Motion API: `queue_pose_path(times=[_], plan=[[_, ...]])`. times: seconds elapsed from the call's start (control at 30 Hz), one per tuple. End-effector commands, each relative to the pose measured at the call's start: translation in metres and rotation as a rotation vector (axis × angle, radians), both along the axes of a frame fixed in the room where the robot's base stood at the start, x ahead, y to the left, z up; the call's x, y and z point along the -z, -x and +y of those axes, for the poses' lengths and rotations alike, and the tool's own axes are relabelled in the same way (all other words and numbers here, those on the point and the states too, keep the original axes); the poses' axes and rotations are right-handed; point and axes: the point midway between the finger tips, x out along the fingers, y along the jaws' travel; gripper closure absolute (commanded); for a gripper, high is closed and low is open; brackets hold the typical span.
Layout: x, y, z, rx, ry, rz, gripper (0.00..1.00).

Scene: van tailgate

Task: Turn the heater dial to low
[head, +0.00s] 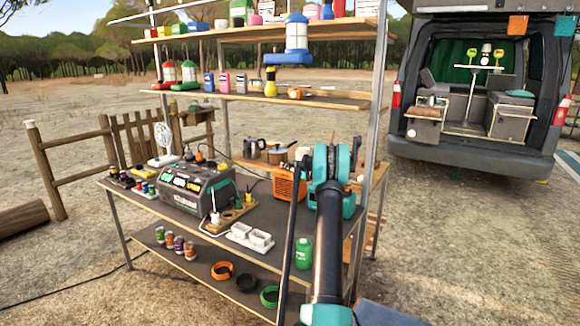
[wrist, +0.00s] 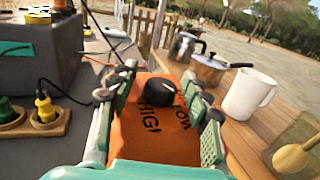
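The heater is an orange box (head: 289,183) on the workbench in the head view, partly covered by my arm. In the wrist view its orange top (wrist: 150,135) fills the middle, with black lettering HIGH and LOW. The black round dial (wrist: 158,90) sits on that face, with HIGH below it and LOW to its right. A pale mark shows on the dial's right side. My gripper (wrist: 160,72) is open, its green-grey fingers on the left and right of the dial, with gaps visible. I cannot tell how high the fingertips are above the face.
A metal pot (wrist: 183,46), a saucepan (wrist: 208,68), a white mug (wrist: 248,93) and a wooden spoon (wrist: 295,155) stand right of the heater. A grey power station (head: 197,187) and cables lie left. A shelf (head: 270,95) hangs above the bench.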

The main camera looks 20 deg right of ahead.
Motion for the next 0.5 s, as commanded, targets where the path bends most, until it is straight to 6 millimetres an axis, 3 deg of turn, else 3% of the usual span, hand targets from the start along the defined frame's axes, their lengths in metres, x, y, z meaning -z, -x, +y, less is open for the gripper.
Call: queue_pose_path(times=[0.3,0.5], plan=[[0.000,0.003,-0.002,0.002,0.000,0.000,0.51],[0.000,0.028,-0.012,0.004,0.000,0.000,0.51]])
